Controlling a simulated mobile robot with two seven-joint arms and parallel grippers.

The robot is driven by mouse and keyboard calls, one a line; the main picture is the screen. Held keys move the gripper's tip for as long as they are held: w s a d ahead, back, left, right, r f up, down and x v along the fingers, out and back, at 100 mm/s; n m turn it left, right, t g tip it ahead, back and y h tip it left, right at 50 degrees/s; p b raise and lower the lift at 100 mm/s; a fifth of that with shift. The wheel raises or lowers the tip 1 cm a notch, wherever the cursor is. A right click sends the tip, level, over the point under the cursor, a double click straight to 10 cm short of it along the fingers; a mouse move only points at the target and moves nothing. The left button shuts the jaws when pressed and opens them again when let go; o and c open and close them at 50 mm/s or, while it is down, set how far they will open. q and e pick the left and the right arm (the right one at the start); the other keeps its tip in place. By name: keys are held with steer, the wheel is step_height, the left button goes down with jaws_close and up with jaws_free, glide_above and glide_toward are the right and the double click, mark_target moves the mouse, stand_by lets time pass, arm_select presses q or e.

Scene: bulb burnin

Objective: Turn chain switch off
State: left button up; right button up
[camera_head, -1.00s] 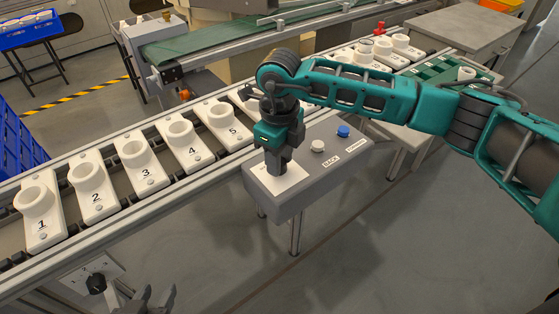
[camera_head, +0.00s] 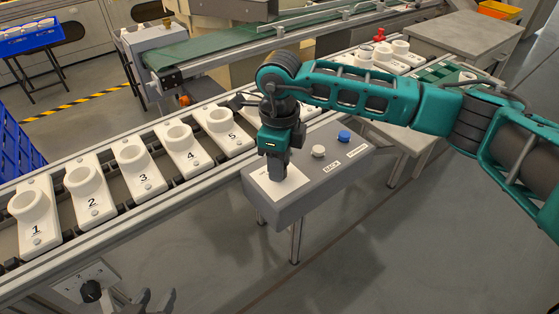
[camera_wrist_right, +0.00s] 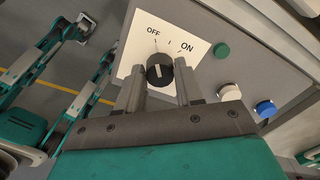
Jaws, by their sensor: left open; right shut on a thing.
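The chain switch is a black rotary knob (camera_wrist_right: 159,68) on a white plate (camera_wrist_right: 135,50) marked OFF and ON, seen in the right wrist view. Its pale pointer line runs roughly up the picture, nearer the OFF side; its exact mark is hard to tell. My right gripper (camera_wrist_right: 158,92) is shut on the knob, one finger on each side. In the head view my right gripper (camera_head: 277,170) reaches down onto the grey control box (camera_head: 290,208) and hides the knob. My left gripper (camera_head: 155,301) is open and empty at the bottom edge.
The box also carries a white button (camera_head: 318,151), a blue button (camera_head: 344,136) and a green one (camera_wrist_right: 222,50). Numbered white holders (camera_head: 135,166) line the conveyor on the left. Another black knob (camera_head: 91,291) sits on a panel near my left gripper.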

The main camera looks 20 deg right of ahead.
arm_select(q)
steer(key=shift+s+f, duration=0.15)
steer(key=shift+f, duration=0.05)
arm_select(e)
steer(key=o, duration=1)
arm_select(q)
steer(key=shift+s+a+r+p, duration=0.15)
steer(key=shift+a+r+p, duration=0.1)
steer(key=shift+p, duration=0.4)
arm_select(e)
step_height(320, 180, up, 13)
